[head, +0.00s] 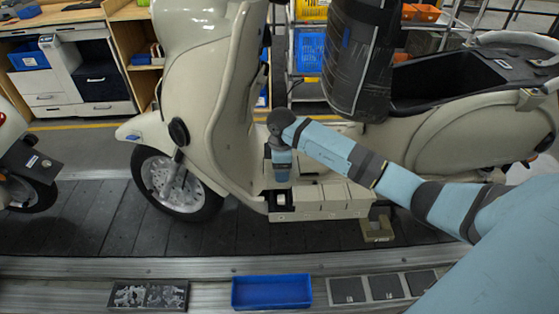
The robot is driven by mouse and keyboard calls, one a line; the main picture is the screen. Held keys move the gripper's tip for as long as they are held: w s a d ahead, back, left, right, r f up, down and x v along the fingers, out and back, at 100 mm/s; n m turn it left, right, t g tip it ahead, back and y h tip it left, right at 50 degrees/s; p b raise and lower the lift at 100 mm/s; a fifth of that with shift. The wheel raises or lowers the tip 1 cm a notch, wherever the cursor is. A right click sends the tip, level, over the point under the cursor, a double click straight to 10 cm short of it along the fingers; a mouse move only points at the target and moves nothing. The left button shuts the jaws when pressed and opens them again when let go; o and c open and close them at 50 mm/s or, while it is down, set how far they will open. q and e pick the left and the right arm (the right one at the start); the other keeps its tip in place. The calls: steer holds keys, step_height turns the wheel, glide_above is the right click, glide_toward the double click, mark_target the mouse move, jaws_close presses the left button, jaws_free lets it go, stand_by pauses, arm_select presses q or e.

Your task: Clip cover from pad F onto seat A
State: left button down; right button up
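A cream scooter (205,85) stands on the slat conveyor, side-on to me. Low on its footboard is a row of cream block-shaped panels (337,198), with a dark opening at the row's left end. My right gripper (283,187) points down just above that left end. Its fingertips are small and dark against the opening, so I cannot tell whether they are open, shut or holding a cover. Three dark square pads (348,290) lie in a row on the near ledge. No letters for pad F or seat A are readable. My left gripper is not in view.
A blue tray (271,278) and a dark tray of metal parts (149,295) sit on the near ledge. Another scooter (28,165) shows at the left edge. A dark padded column (360,60) stands above the footboard. The dark slats (95,225) at left are clear.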

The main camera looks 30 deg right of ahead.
mark_target(281, 198)
arm_select(q)
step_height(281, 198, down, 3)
steer(key=b, duration=0.3)
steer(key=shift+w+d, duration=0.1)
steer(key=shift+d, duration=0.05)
arm_select(e)
step_height(281, 198, down, 4)
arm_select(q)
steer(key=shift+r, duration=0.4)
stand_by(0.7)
arm_select(e)
steer(key=shift+f+b, duration=0.4)
steer(key=shift+f, duration=0.45)
steer(key=shift+f+b, duration=0.9)
steer(key=shift+f, duration=1)
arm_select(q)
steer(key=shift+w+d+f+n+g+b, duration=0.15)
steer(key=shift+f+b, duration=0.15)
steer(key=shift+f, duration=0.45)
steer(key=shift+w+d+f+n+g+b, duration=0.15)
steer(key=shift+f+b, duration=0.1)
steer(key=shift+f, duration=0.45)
arm_select(e)
steer(key=shift+f, duration=1.1)
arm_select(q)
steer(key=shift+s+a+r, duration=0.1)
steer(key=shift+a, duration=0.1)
arm_select(e)
steer(key=shift+f, duration=0.35)
